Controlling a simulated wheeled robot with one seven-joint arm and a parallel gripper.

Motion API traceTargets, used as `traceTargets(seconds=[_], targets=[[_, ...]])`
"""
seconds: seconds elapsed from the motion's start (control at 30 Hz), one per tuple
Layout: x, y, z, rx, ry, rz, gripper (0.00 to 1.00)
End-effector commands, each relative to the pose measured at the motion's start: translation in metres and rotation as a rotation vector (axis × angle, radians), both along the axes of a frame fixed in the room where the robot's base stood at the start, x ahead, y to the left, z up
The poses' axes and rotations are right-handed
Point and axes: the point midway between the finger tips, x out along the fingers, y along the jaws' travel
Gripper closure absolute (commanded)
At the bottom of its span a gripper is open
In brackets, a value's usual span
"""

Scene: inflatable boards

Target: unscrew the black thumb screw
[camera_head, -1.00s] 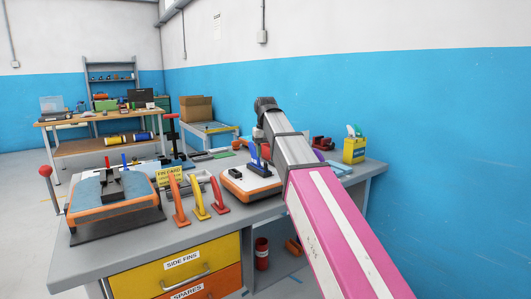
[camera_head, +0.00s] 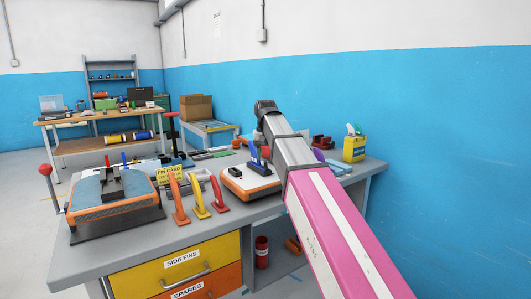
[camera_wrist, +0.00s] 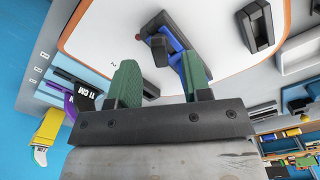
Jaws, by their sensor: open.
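A white board with an orange rim (camera_head: 251,183) lies on the grey workbench, partly hidden by my arm. A blue fin (camera_head: 255,160) stands on it and also shows in the wrist view (camera_wrist: 176,38), in a black fin box (camera_wrist: 160,24). A dark knob (camera_wrist: 160,52), seemingly the black thumb screw, sits beside the fin. My gripper (camera_wrist: 160,60) is open, its green fingers pointing toward the board. The knob and part of the fin appear between the fingertips; I cannot tell whether they touch. My gripper is hidden in the head view.
A second black fin box (camera_wrist: 255,26) is on the same board. Red, orange and yellow fins (camera_head: 197,195) stand left of the board. A blue-topped board (camera_head: 113,190) lies farther left.

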Motion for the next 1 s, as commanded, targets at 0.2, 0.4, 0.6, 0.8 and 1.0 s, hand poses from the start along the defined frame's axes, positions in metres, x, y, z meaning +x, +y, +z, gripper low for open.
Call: traceTargets(seconds=[0.2, 0.4, 0.6, 0.8, 1.0], targets=[[0.000, 0.000, -0.010, 0.000, 0.000, 0.000, 0.56], [0.000, 0.000, -0.019, 0.000, 0.000, 0.000, 0.56], [0.000, 0.000, -0.027, 0.000, 0.000, 0.000, 0.56], [0.000, 0.000, -0.031, 0.000, -0.001, 0.000, 0.56], [0.000, 0.000, -0.031, 0.000, -0.001, 0.000, 0.69]])
